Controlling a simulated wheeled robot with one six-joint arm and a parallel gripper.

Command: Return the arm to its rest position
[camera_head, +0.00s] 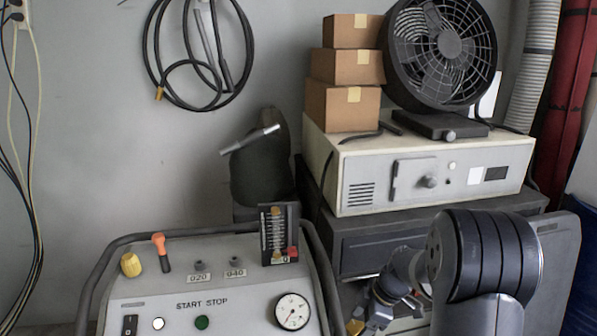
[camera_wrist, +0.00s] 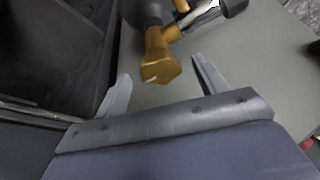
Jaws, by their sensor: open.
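My arm (camera_head: 480,262) rises at the lower right of the head view, bent in front of the dark cabinet. In the wrist view my gripper (camera_wrist: 162,72) is open, with its two pale fingers spread apart. A brass hexagonal fitting (camera_wrist: 160,62) with a chrome and black part behind it shows between and beyond the fingertips. I cannot tell how far it is from the fingers, but neither finger visibly grips it. In the head view the gripper's end is small and partly hidden behind the arm and the console.
A grey control console (camera_head: 180,295) with a gauge (camera_head: 292,311), knobs and a dark tubular rail stands at the front left. A dark cabinet (camera_head: 390,245) carries a beige unit (camera_head: 345,175), cardboard boxes (camera_head: 342,105) and a black fan (camera_head: 440,50). A hose (camera_head: 160,50) hangs on the wall.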

